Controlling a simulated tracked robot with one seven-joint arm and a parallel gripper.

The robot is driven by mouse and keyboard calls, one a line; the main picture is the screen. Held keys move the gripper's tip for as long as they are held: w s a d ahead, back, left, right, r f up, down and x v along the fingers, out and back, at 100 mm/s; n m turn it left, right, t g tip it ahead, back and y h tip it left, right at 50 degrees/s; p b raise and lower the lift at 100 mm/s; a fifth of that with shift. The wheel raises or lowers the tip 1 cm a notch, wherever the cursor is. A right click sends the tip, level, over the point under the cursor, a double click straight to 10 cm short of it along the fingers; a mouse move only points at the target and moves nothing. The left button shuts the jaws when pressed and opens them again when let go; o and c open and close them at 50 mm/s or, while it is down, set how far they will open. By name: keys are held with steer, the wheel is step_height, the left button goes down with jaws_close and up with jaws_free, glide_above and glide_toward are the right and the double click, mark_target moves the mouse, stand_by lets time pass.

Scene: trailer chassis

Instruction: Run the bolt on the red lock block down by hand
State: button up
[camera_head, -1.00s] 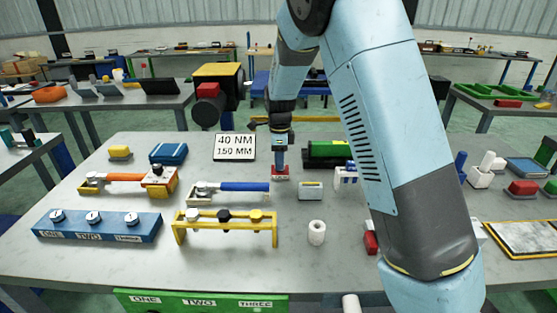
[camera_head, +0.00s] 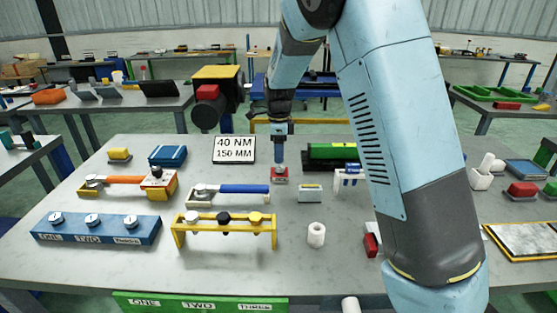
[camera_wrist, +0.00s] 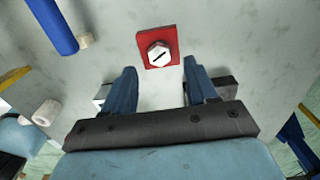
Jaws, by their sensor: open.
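The red lock block (camera_head: 280,175) sits on the grey table, toward the back middle. In the wrist view the red lock block (camera_wrist: 171,37) carries a pale hex bolt head (camera_wrist: 159,54) with a dark line across its top. My gripper (camera_wrist: 160,75) is open, its two blue fingers apart with nothing between them. In the wrist view the bolt head lies just beyond the fingertips, roughly centred between them. In the head view my gripper (camera_head: 280,157) points down over the block. Whether the fingertips touch the bolt cannot be told.
A blue-handled wrench (camera_head: 243,189) lies left of the block. A green-and-black item (camera_head: 332,154) stands close on the right, with a small grey-yellow block (camera_head: 310,193) in front. A sign reading 40 NM, 150 MM (camera_head: 234,149) stands behind left. A white roll (camera_head: 316,235) is nearer the front.

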mark_target(280, 167)
step_height(280, 167, up, 10)
steer(key=shift+f, duration=0.25)
stand_by(0.3)
steer(key=s+d+r+n+t+y, duration=0.1)
steer(key=s+d+r+n, duration=0.35)
steer(key=s+d, duration=0.3)
steer(key=s+d+r+n+t, duration=0.1)
steer(key=s+d+r+n, duration=0.3)
steer(key=s+d+r, duration=0.3)
steer(key=s+d+f+n+t, duration=0.1)
steer(key=s+d+n, duration=0.2)
steer(key=s, duration=0.7)
steer(key=s+d+f+n+t+h, duration=0.1)
steer(key=s+d+n+t, duration=0.1)
steer(key=s+n, duration=0.5)
steer(key=s+d, duration=0.1)
steer(key=s, duration=0.2)
steer(key=shift+d+t, duration=0.3)
